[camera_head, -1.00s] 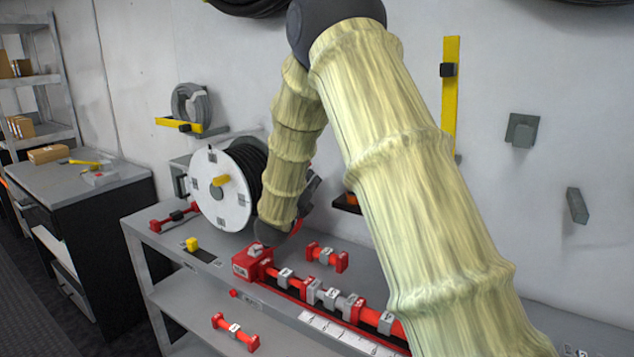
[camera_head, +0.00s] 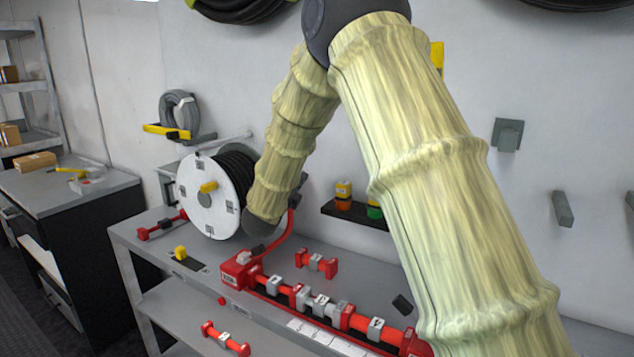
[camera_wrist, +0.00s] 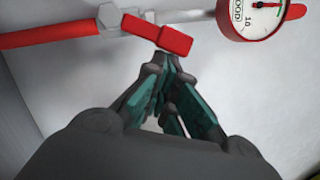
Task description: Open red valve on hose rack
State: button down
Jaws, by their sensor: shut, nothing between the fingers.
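The red valve handle (camera_wrist: 160,33) is in the upper middle of the wrist view. It sits on a silver fitting on a light pipe, between a red hose (camera_wrist: 45,35) at left and a round pressure gauge (camera_wrist: 255,14) at right. My gripper (camera_wrist: 167,64) is shut and empty, its fingertips just below the handle in the picture. I cannot tell whether they touch it. In the head view the valve is not visible, and my forearm hides most of my gripper. A white hose reel (camera_head: 207,195) stands left of my forearm.
The grey bench (camera_head: 140,232) holds a red box (camera_head: 238,270), a row of red and grey couplings (camera_head: 322,302) and loose red fittings. A small dark wall shelf (camera_head: 352,213) carries yellow, orange and green items. Wall hooks (camera_head: 507,135) are at right.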

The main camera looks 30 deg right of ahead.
jog(key=shift+w+a+r+n+y, duration=0.25)
jog(key=shift+w+r+n, duration=0.25)
jog(key=shift+n, duration=0.35)
jog(key=shift+w+a+r+n+y, duration=0.15)
jog(key=shift+w+a+r+n, duration=0.2)
jog(key=shift+r+n, duration=0.4)
jog(key=shift+w, duration=0.15)
jog(key=shift+d+f, duration=0.1)
jog(key=s+a+b, duration=0.3)
jog(key=s+a, duration=0.2)
jog(key=s, duration=0.5)
jog(key=shift+s+a, duration=0.2)
jog(key=shift+a, duration=0.05)
